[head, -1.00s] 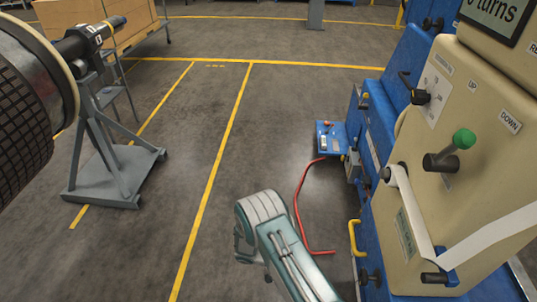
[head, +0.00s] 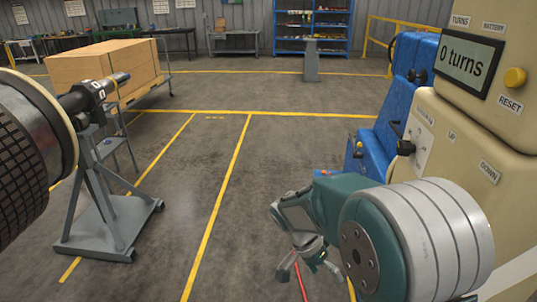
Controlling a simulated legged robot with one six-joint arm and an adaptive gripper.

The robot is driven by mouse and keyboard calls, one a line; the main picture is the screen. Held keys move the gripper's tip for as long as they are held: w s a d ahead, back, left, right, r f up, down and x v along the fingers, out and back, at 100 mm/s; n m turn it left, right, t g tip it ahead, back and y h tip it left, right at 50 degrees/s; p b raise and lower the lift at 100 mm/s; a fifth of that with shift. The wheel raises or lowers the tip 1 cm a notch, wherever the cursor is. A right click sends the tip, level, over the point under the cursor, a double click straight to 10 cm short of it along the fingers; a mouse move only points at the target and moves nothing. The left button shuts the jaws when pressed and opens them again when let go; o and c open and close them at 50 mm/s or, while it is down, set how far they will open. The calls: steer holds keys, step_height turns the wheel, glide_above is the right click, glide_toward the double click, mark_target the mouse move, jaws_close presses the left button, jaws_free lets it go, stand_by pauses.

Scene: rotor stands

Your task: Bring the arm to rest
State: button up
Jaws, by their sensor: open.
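My arm is folded in the lower right of the head view, its large teal and grey joint close to the camera. My gripper (head: 308,270) hangs below the wrist, pointing down towards the floor. Its fingers are spread and I see nothing between them. The arm stands in front of the beige and blue machine (head: 455,110) and hides its lower front.
The machine's display (head: 466,64) reads "0 turns", with a yellow reset button (head: 515,77) beside it. A dark roll (head: 28,150) and grey stand (head: 110,225) are at left. The middle floor is clear.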

steer(key=s+d+r+n+t+y, duration=0.1)
steer(key=s+r+n+t+y, duration=0.4)
steer(key=s+r, duration=1)
steer(key=n+t, duration=0.3)
steer(key=n, duration=0.1)
steer(key=shift+s+r+y, duration=0.15)
steer(key=shift+s+y, duration=0.15)
steer(key=shift+s, duration=0.1)
steer(key=shift+d, duration=0.15)
